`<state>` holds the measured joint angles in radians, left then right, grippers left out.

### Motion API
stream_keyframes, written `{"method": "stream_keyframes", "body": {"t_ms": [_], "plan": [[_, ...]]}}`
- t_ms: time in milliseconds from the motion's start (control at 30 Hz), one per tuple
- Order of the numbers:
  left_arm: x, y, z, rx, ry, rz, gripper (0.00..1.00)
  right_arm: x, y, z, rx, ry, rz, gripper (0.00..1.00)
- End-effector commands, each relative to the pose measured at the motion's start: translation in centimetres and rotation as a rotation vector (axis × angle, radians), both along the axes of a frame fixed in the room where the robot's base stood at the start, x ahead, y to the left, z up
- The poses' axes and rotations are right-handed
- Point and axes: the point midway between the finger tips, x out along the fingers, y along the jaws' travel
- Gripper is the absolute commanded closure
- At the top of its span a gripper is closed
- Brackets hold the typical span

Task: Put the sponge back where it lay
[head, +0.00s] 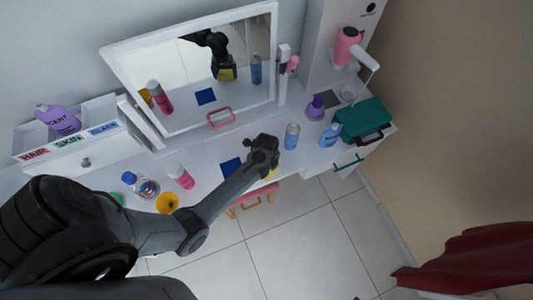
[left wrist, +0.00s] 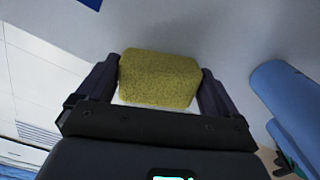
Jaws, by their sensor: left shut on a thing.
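A yellow-green sponge (left wrist: 160,80) sits between the two dark fingers of my left gripper (left wrist: 158,92), which is shut on it. In the head view my left gripper (head: 268,160) is over the front part of the white dressing table (head: 208,160), right of a dark blue square (head: 231,168). The sponge is mostly hidden there by the gripper, but its reflection shows in the mirror. A corner of the blue square shows at the top left of the left wrist view (left wrist: 90,3). My right gripper is in neither view.
A blue bottle (head: 292,136) stands just right of the gripper. Farther right are another blue bottle (head: 329,135), a purple bottle (head: 315,108) and a green case (head: 362,121). A pink bottle (head: 181,175) and yellow cup (head: 166,203) stand left. The mirror (head: 190,75) rises behind.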

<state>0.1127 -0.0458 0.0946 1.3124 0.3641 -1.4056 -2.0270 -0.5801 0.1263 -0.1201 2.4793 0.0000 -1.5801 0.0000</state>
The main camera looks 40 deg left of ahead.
Motion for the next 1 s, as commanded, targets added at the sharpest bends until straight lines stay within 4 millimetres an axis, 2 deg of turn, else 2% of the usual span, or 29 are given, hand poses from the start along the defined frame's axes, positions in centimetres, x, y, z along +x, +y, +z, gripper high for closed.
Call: {"method": "stream_keyframes", "body": {"t_ms": [433,467,500,1000], "plan": [[0.02,-0.02,-0.31,0.0,0.0,-0.001,0.3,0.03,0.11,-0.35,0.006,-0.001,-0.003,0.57],[0.02,-0.02,-0.31,0.0,0.0,-0.001,0.05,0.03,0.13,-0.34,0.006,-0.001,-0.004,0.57],[0.02,-0.02,-0.31,0.0,0.0,-0.001,0.0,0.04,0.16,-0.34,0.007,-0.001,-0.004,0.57],[0.01,-0.01,-0.33,0.0,0.0,-0.001,0.0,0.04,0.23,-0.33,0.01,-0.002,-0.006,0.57]]}}
